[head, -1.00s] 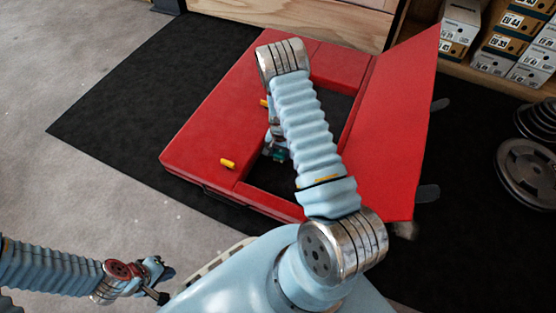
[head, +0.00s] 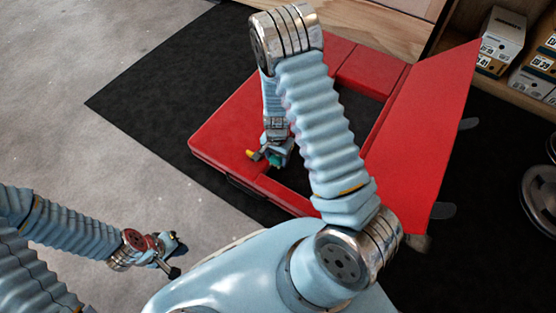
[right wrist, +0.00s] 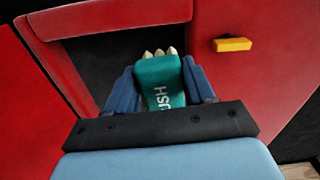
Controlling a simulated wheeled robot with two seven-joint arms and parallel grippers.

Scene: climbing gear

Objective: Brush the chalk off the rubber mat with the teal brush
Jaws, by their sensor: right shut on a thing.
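The teal brush (right wrist: 162,82) is clamped between the blue fingers of my right gripper (right wrist: 161,90), its pale bristle tips pointing away from the gripper. In the head view the brush (head: 275,160) shows as a small teal patch at the end of my right arm, near the front left of a red frame's dark opening. The black rubber mat (head: 160,90) lies flat on the floor, partly covered by the red frame. I cannot make out chalk on the mat. My left gripper (head: 179,258) hangs empty at the lower left, its fingers apart.
The red frame (head: 222,125) has a raised rim and a slanted red panel (head: 425,135) at its right. A yellow block (right wrist: 232,44) lies on the frame, close to my right gripper. Boxes on a shelf (head: 498,40) and weight plates (head: 540,195) stand at the right.

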